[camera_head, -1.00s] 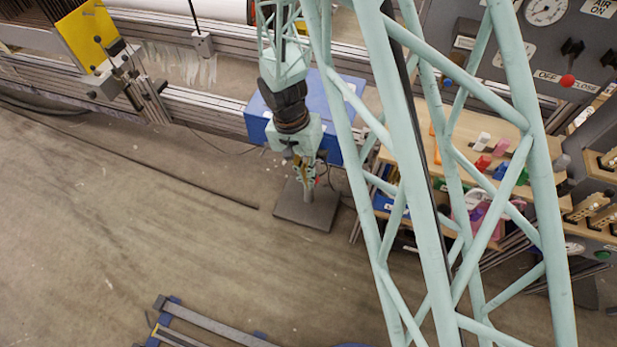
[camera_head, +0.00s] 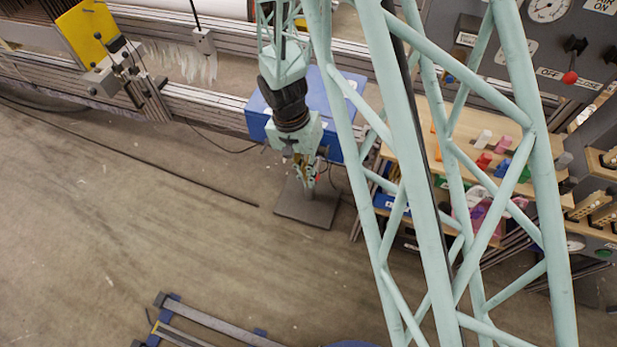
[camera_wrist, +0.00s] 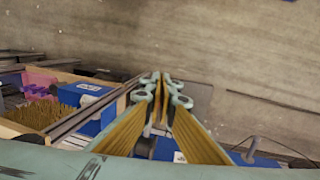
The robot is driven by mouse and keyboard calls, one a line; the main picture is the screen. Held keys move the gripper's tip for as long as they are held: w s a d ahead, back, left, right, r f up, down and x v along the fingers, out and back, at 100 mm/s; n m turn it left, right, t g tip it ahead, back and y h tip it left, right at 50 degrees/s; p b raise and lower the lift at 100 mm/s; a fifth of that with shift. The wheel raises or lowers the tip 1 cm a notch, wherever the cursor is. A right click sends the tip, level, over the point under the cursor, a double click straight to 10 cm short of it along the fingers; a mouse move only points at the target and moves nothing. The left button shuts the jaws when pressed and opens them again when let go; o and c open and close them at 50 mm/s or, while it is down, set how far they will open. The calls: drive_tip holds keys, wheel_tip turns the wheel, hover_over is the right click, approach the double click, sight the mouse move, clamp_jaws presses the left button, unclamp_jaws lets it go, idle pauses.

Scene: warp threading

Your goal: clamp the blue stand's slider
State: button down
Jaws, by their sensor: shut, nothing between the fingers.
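My gripper (camera_head: 307,186) points down above a dark grey square plate (camera_head: 296,212) on the floor. In the wrist view its fingertips (camera_wrist: 161,78) are together with nothing visible between them. A large blue box-shaped body (camera_head: 256,122) is behind my arm, partly hidden by it; I cannot tell whether it belongs to the blue stand. A slider is not clearly distinguishable. Blue surfaces also show beneath the fingers in the wrist view (camera_wrist: 168,150). A short grey post seems to rise from the plate below the fingertips, but its contact with them is unclear.
A wooden shelf (camera_head: 465,130) with coloured pieces stands to the right, partly behind my pale green frame. A metal rail machine with a yellow plate (camera_head: 88,32) runs along the back. A blue-footed bar frame (camera_head: 215,322) lies at the front. Floor at left is open.

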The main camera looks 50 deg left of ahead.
drive_tip(key=s+d+r+p, duration=0.2)
drive_tip(key=s+r, duration=0.7)
drive_tip(key=r, duration=0.1)
idle(0.6)
drive_tip(key=shift+w, duration=0.1)
